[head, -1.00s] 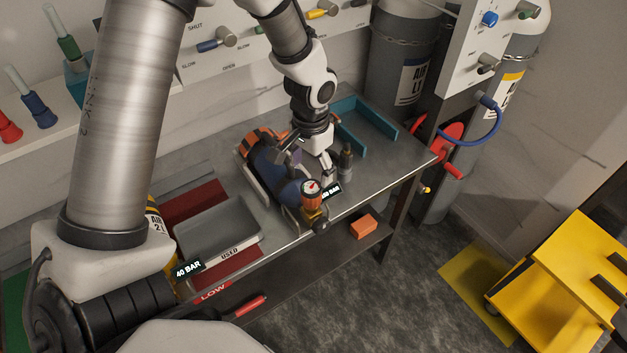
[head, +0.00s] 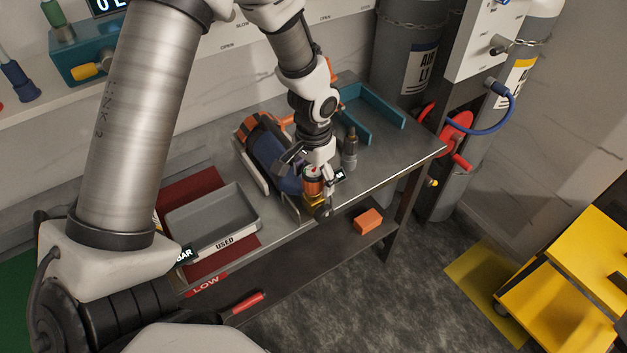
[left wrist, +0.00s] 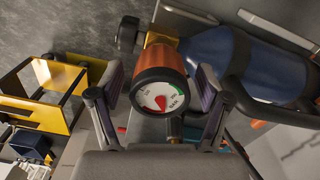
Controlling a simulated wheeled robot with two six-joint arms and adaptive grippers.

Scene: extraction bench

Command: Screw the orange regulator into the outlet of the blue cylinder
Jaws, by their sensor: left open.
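The blue cylinder (head: 266,150) lies tilted in a cradle on the bench; its body also shows in the left wrist view (left wrist: 232,62). The orange regulator (head: 313,187), with a round white gauge, stands at the brass valve (head: 315,200) on the cylinder's near end. In the left wrist view the regulator (left wrist: 150,68) sits against the brass part (left wrist: 160,38); how far it is threaded cannot be told. My left gripper (head: 312,170) is open, with its fingers on either side of the regulator and gaps visible. My right gripper is not in view.
A grey USED tray (head: 190,222) stands on a red mat to the left. A dark upright fitting (head: 349,155) stands just right of my left gripper, with a teal holder (head: 388,132) behind. An orange block (head: 368,220) lies on the lower shelf. A yellow cart (head: 560,275) stands right.

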